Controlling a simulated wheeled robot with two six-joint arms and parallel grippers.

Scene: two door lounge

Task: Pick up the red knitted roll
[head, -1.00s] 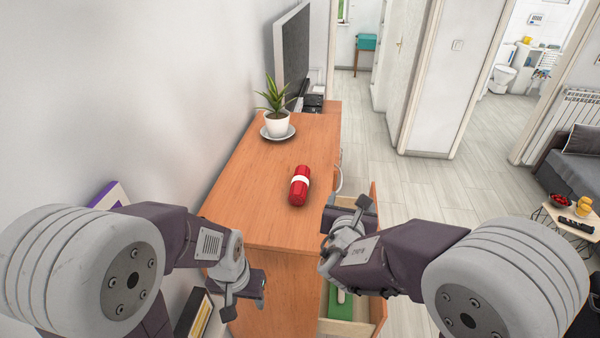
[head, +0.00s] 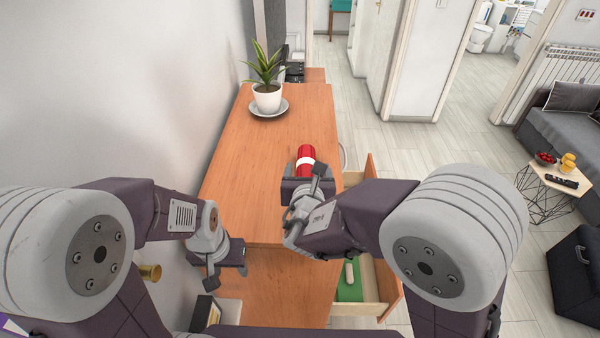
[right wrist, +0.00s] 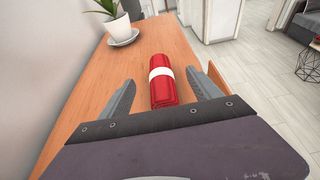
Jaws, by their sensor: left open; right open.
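The red knitted roll (head: 306,157) with a white band lies on the wooden cabinet top (head: 240,150), near its right edge. My right gripper (head: 302,178) is just in front of it and hides its near end in the head view. In the right wrist view the roll (right wrist: 162,82) lies between the two open fingers (right wrist: 158,97), with gaps on both sides. Whether the roll reaches fully in between them is hard to judge. My left gripper (head: 230,262) is open and empty at the cabinet's near left corner, away from the roll.
A potted plant (head: 267,97) on a saucer stands further back on the cabinet top. An open drawer (head: 368,290) juts out on the right, below my right arm. A wall (head: 130,90) runs along the left. The middle of the cabinet top is clear.

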